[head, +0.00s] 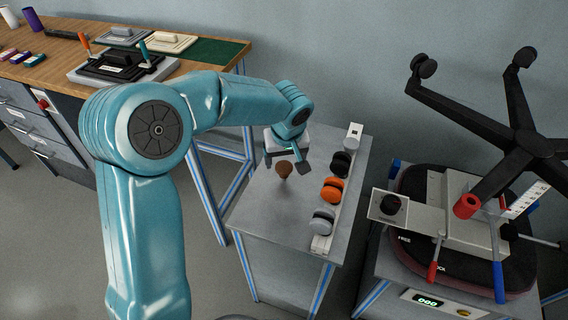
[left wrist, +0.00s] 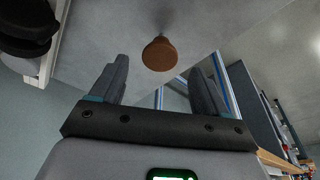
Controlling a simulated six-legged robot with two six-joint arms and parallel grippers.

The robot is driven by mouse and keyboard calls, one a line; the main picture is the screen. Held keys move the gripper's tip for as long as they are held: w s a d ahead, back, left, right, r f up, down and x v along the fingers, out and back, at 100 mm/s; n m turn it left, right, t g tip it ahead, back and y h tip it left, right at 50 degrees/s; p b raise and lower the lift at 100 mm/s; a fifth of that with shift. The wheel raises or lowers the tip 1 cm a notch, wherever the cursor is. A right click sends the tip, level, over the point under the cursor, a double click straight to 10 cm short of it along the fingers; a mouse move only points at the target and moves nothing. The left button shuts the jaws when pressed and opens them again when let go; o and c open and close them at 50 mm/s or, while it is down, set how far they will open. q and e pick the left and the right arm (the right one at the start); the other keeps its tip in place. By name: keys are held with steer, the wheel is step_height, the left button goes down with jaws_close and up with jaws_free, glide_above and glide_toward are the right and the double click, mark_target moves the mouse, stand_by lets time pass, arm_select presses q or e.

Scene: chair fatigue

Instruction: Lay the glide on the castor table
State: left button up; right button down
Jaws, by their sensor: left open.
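The brown glide (head: 284,169) is on the grey castor table (head: 262,222), left of the row of castors. Its wide face is up and its narrow end points down at the tabletop. My left gripper (head: 287,161) is open just above and behind it, with nothing between the fingers. In the left wrist view the glide (left wrist: 160,54) shows its round brown face just beyond the open fingertips (left wrist: 160,78), apart from both. My right gripper is in neither view.
A rack on the table's right side holds black, orange (head: 332,190) and grey (head: 321,222) castors. Farther right, a bench carries a chair base (head: 490,115) in a clamp fixture. A wooden workbench (head: 50,56) stands back left. The table's front left is clear.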

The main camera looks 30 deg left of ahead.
arm_select(q)
steer(key=v, duration=0.7)
stand_by(0.4)
